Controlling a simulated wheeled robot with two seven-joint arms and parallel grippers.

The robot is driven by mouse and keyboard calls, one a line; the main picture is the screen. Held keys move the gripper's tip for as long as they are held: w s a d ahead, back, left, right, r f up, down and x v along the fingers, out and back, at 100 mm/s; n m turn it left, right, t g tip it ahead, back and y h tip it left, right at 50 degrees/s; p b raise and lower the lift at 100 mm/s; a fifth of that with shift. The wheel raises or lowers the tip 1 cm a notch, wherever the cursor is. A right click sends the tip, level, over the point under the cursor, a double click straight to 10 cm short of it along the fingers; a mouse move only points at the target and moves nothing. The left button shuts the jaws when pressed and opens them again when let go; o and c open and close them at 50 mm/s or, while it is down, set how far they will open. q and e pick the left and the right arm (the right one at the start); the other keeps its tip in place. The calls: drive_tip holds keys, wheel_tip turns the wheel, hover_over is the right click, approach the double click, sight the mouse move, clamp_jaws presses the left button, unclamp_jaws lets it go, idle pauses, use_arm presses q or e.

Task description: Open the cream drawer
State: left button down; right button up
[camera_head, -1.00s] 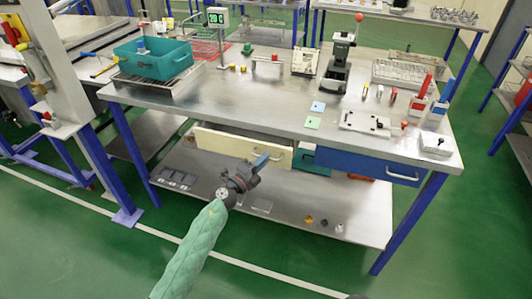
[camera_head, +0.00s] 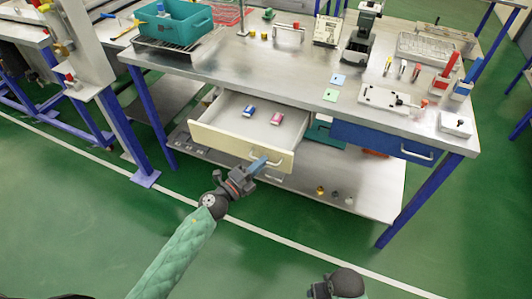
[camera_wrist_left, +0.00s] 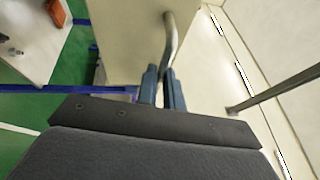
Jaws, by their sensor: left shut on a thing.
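The cream drawer (camera_head: 226,143) is pulled out from under the workbench, and its inside shows. A blue-and-white item (camera_head: 249,111) and a pink item (camera_head: 277,118) lie in it. My left gripper (camera_head: 258,165) is at the right part of the drawer's front. In the left wrist view, its blue fingers (camera_wrist_left: 160,87) are closed on the metal bar handle (camera_wrist_left: 172,40) of the drawer. A dark round part of my right arm shows at the bottom edge; its jaws cannot be made out.
A closed blue drawer (camera_head: 370,138) is to the right under the workbench top (camera_head: 290,70). A lower shelf (camera_head: 360,190) bears several small knobs. A teal bin (camera_head: 175,24) stands on the bench at the left. The green floor in front is clear.

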use_arm(q)
drive_tip(key=shift+s+a, duration=0.25)
drive_tip(key=shift+s, duration=0.5)
drive_tip(key=c, duration=1.5)
unclamp_jaws()
drive_tip(key=shift+s+a, duration=0.1)
drive_tip(key=shift+b+v, duration=1.45)
drive_tip(key=shift+v, duration=2.35)
use_arm(e)
wheel_tip(320, 180, up, 9)
drive_tip(key=s, duration=0.1)
drive_tip(key=shift+s, duration=0.4)
drive_tip(key=shift+a+f, duration=0.1)
